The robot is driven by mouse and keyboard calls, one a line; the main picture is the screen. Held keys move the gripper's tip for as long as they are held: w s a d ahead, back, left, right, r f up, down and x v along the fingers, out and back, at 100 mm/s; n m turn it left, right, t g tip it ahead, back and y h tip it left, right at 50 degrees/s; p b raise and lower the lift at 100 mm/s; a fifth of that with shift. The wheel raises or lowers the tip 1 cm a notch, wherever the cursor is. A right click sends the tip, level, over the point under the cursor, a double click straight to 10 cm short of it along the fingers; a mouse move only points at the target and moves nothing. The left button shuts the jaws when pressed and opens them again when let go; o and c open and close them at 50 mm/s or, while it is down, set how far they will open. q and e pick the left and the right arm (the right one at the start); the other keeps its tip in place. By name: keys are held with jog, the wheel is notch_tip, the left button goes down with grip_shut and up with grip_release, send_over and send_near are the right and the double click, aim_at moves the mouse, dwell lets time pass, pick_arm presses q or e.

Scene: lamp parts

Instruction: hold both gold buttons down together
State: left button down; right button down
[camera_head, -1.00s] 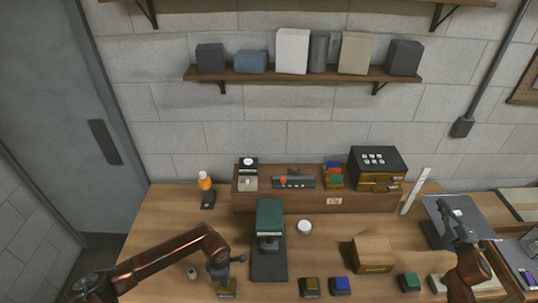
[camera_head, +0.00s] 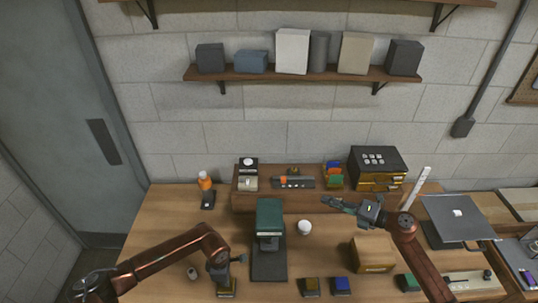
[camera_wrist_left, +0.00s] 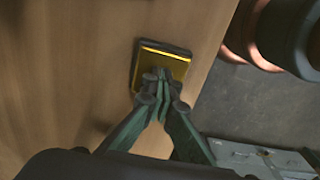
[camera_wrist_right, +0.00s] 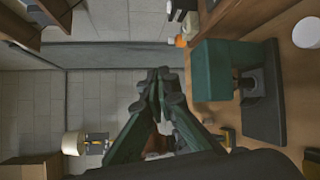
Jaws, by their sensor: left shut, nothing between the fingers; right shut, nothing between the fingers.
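One gold button (camera_head: 227,292) is at the front left of the table, square with a dark rim. It also shows in the left wrist view (camera_wrist_left: 178,64). My left gripper (camera_head: 224,281) is shut and empty, pointing down at this button. Its fingertips overlap the gold top in the left wrist view; I cannot tell whether they press it. The other gold button (camera_head: 311,286) is further right, beside a blue button. My right gripper (camera_head: 332,204) is shut and empty, in the air behind and above that button, its fingers pointing left.
The blue button (camera_head: 341,286) and a green button (camera_head: 408,282) are along the front. A cardboard box (camera_head: 372,255) stands behind them. A dark-based green device (camera_head: 269,216) stands between the left gripper and the second gold button.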

jog(key=s+a+f+n+g+h, duration=0.1)
jog(key=s+a+f+n+g, duration=0.15)
jog(key=a, duration=0.25)
jog(key=s+a+f+n+g, duration=0.2)
jog(key=s+a+n+g, duration=0.1)
jog(key=s+a, duration=0.15)
jog(key=n+g+h, duration=0.3)
jog(key=n+h, duration=0.7)
jog(key=h, duration=0.3)
send_over(313, 284)
notch_tip(313, 284, down, 14)
jog(key=shift+m, duration=0.25)
jog(key=shift+w+a+f, duration=0.1)
jog(key=shift+f, duration=1.5)
jog(key=shift+w+a+f, duration=0.1)
jog(key=shift+f, duration=1.45)
jog(key=shift+f, duration=1.6)
jog(key=shift+s+d+f, duration=0.1)
jog(key=shift+s+f, duration=0.15)
jog(key=shift+f, duration=0.2)
jog(key=shift+w+r, duration=0.2)
jog(key=shift+r, duration=3.6)
